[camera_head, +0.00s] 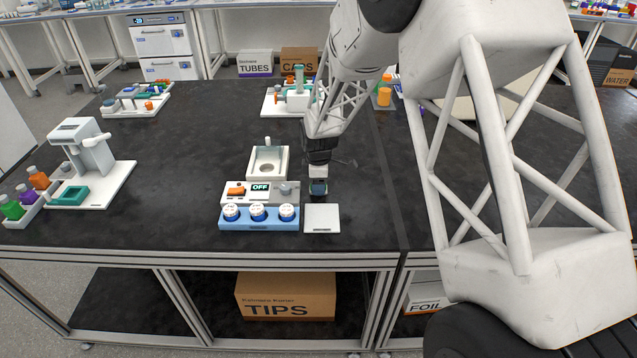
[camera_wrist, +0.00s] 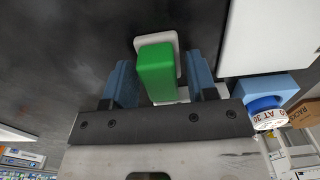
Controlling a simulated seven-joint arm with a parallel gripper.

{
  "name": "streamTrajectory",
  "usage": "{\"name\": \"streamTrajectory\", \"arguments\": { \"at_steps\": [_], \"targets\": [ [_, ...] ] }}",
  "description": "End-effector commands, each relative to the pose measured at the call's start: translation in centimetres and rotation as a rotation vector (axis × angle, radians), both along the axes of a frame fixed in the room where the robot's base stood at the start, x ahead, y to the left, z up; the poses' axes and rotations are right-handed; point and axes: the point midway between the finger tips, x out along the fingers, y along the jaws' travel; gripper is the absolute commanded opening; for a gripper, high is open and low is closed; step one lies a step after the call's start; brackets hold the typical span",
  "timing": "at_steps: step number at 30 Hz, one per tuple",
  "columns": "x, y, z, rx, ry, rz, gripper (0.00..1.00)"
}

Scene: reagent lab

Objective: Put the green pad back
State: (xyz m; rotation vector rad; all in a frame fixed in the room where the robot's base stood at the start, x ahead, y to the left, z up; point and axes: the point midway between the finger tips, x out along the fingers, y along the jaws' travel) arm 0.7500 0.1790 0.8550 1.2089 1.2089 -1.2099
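The green pad (camera_wrist: 157,72) is a green block with a pale, rounded base or rim at its far end. In the wrist view it lies between the two blue fingers of my gripper (camera_wrist: 165,75), close to the left finger, with a narrow gap seen beside the right one. I cannot tell whether the fingers press on it. In the head view my gripper (camera_head: 318,187) points down, low over the black bench, just behind a white square plate (camera_head: 322,218). The green pad is not discernible there. The plate appears large at upper right in the wrist view (camera_wrist: 270,35).
Left of my gripper stand a white device with an OFF display (camera_head: 260,188), a white well (camera_head: 267,163) and a blue rack (camera_head: 258,223) of white-capped vials. A white press (camera_head: 84,148) with a green tray (camera_head: 70,195) stands far left. Bare bench lies between.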

Motion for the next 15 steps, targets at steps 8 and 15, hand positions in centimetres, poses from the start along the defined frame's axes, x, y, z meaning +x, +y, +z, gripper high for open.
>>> {"name": "streamTrajectory", "arguments": {
  "at_steps": [8,15],
  "targets": [
    [0.00,0.00,0.01,0.000,0.000,0.000,0.57],
    [0.02,0.00,0.76,0.000,0.000,0.000,0.57]
  ]
}}
